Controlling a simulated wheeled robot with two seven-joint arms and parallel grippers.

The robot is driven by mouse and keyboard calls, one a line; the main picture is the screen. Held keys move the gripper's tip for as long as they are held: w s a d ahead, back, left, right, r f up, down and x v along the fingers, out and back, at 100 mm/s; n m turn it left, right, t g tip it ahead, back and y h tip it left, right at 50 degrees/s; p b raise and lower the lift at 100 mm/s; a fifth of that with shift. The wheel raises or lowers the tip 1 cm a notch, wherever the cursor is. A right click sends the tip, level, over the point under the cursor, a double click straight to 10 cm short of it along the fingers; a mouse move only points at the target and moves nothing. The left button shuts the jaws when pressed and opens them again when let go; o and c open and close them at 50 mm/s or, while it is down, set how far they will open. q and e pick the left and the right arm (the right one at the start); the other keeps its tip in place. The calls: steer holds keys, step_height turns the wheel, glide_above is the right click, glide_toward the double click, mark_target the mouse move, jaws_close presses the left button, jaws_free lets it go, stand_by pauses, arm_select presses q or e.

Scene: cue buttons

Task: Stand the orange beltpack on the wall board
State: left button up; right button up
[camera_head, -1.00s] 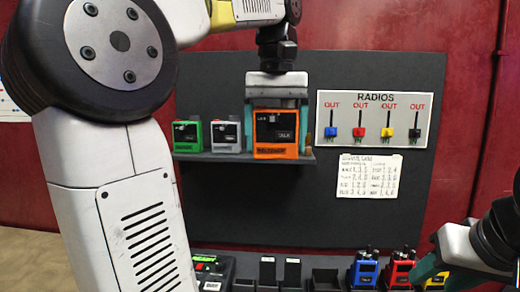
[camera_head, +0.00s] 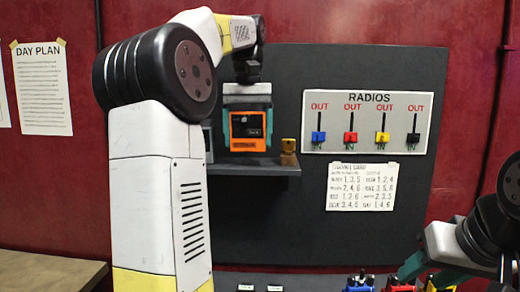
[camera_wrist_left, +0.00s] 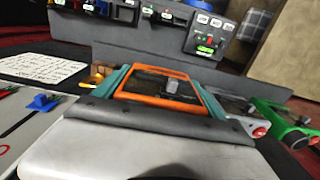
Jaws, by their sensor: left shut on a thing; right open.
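The orange beltpack (camera_head: 248,145) is upright at the small shelf (camera_head: 262,170) on the dark grey wall board (camera_head: 290,80). My left gripper (camera_head: 247,102) is shut on it from above. I cannot tell whether its base touches the shelf. In the left wrist view the orange beltpack (camera_wrist_left: 150,79) sits between the teal fingers. A grey beltpack (camera_head: 208,140) stands beside it, partly hidden by my left arm. The green beltpack (camera_wrist_left: 283,122) shows only in the left wrist view. My right gripper (camera_head: 412,268) is open at the lower right, near small radios.
A brass-coloured piece (camera_head: 288,148) is at the shelf's right end. The RADIOS panel (camera_head: 366,112) with several coloured switches and a paper card (camera_head: 361,187) are right of the shelf. Blue (camera_head: 360,283) and red (camera_head: 400,285) radios stand at the bottom edge.

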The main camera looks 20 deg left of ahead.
arm_select(q)
steer(key=w+a, duration=0.2)
steer(key=w, duration=0.1)
steer(key=shift+a+f, duration=0.15)
steer(key=shift+s+f, duration=0.1)
steer(key=shift+f, duration=1.65)
steer(key=shift+f, duration=0.1)
steer(key=o, duration=1.8)
steer(key=shift+r, duration=3.85)
